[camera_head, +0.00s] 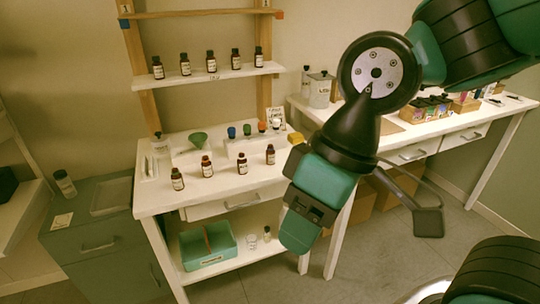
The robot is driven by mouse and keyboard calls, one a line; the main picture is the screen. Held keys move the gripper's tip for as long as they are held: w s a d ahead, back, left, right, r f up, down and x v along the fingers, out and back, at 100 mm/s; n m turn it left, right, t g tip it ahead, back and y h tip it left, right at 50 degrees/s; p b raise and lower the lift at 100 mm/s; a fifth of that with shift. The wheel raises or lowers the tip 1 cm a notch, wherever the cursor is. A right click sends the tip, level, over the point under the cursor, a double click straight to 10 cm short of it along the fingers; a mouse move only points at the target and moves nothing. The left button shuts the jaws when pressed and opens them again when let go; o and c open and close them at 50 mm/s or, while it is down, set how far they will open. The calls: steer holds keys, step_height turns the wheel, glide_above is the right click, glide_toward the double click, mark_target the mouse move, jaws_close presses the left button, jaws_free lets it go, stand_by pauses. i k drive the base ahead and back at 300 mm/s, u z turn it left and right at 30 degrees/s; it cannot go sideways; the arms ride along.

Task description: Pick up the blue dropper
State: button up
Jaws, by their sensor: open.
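The blue dropper (232,132) stands in a small white rack (238,149) on the middle white table. It is at the left end of a row of droppers, beside a green dropper (247,129). My gripper (300,235) hangs in front of the table's right part, nearer the camera and to the right of and below the blue dropper in the picture. It is open and well apart from the dropper. Its fingertips are hard to make out, and I see nothing held in it.
Several brown bottles (207,166) stand in front of the rack, and more line the upper shelf (208,75). A green funnel (198,139) is left of the rack. A yellow block (295,138) is right of it. A teal bin (207,246) sits on the lower shelf.

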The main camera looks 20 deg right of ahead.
mark_target(231, 130)
steer(key=u, duration=0.7)
steer(key=i, duration=1.6)
steer(key=z, duration=0.75)
